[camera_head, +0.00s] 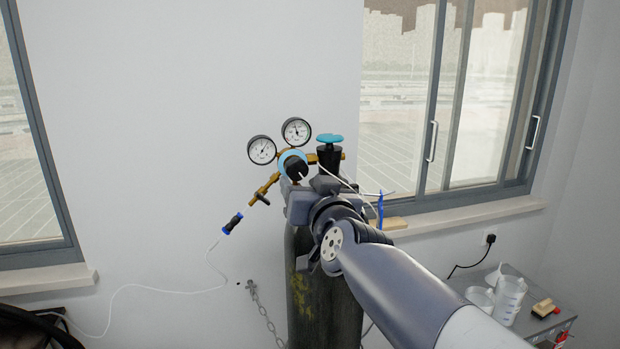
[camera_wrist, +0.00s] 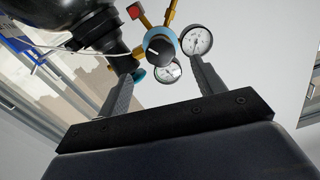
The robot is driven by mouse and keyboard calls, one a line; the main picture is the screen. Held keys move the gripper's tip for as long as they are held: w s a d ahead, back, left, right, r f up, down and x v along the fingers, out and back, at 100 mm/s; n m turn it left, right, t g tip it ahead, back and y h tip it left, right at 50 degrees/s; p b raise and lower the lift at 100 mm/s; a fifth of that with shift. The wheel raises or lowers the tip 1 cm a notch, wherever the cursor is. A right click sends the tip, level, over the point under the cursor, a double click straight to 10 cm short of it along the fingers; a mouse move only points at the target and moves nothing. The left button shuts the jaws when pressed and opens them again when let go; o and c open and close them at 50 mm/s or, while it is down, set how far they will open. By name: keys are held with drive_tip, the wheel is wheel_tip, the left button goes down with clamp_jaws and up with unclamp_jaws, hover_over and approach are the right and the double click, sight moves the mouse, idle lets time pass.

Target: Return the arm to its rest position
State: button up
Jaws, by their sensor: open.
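My arm reaches in from the lower right in the head view, and my gripper (camera_head: 303,188) is at the regulator on top of a dark gas cylinder (camera_head: 303,290). In the wrist view the two fingers of my gripper (camera_wrist: 162,68) stand apart with nothing held between them. The regulator's black knob with a blue ring (camera_wrist: 158,44) shows just beyond the fingertips; I cannot tell whether they touch it. Two round gauges (camera_head: 262,150) sit above the knob. A blue valve handle (camera_head: 330,138) tops the cylinder. My arm hides part of the cylinder.
A white wall (camera_head: 200,100) stands behind, with windows on both sides and a window sill (camera_head: 470,215) at right. A thin white hose (camera_head: 150,290) and a chain (camera_head: 265,313) hang by the cylinder. A grey table (camera_head: 535,325) at lower right holds clear beakers (camera_head: 510,298).

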sight(298, 172)
drive_tip(key=x, duration=0.7)
drive_tip(key=shift+n, duration=0.3)
drive_tip(key=shift+s, duration=0.15)
